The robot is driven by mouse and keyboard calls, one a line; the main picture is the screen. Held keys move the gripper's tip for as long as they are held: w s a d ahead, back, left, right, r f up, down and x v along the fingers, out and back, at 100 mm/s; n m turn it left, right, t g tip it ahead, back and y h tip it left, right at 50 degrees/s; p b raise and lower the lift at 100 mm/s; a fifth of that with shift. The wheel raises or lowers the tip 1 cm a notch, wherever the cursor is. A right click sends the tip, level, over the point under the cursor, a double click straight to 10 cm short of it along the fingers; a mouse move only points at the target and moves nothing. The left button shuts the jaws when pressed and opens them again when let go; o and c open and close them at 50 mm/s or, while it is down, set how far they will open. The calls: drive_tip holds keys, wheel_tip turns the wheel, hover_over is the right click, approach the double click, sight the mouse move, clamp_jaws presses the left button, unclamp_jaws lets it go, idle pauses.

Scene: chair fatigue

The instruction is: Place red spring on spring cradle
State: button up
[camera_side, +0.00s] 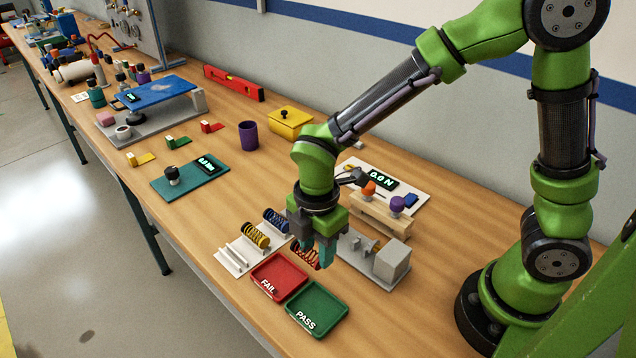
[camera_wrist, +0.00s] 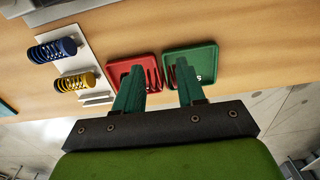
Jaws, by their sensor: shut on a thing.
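The red spring (camera_side: 304,257) is held between the green fingers of my gripper (camera_side: 318,250), above the bench. In the wrist view the red spring (camera_wrist: 154,80) spans the gap between the fingertips of my gripper (camera_wrist: 158,78), with the red and green trays behind it. A white rack (camera_side: 232,266) stands to the left, holding a yellow spring (camera_side: 256,236) and a blue spring (camera_side: 275,221), with an empty place at its front. A grey fixture (camera_side: 392,263) with a block stands just right of my gripper. I cannot tell for certain which of these is the spring cradle.
A red FAIL tray (camera_side: 279,275) and a green PASS tray (camera_side: 317,309) lie in front of my gripper. A wooden stand (camera_side: 378,216) with orange and purple knobs and a white display panel (camera_side: 408,193) are behind it. Bare bench lies left of the rack.

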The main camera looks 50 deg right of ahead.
idle(0.3)
hover_over(240, 256)
drive_tip(key=s, duration=0.2)
drive_tip(key=shift+w+d+f, duration=0.2)
drive_tip(key=shift+d+f, duration=0.2)
drive_tip(key=shift+f, duration=0.25)
drive_tip(key=shift+w+a+f, duration=0.1)
drive_tip(key=shift+w+a, duration=0.15)
drive_tip(key=shift+w, duration=0.2)
drive_tip(key=shift+w+a+f, duration=0.1)
drive_tip(key=shift+w+a, duration=0.15)
drive_tip(key=shift+w, duration=0.2)
drive_tip(key=shift+s+d+f, duration=0.1)
drive_tip(key=shift+s+f, duration=0.05)
drive_tip(key=shift+f, duration=1.25)
drive_tip(key=shift+f, duration=0.15)
drive_tip(key=o, duration=1)
drive_tip(key=shift+o, duration=0.2)
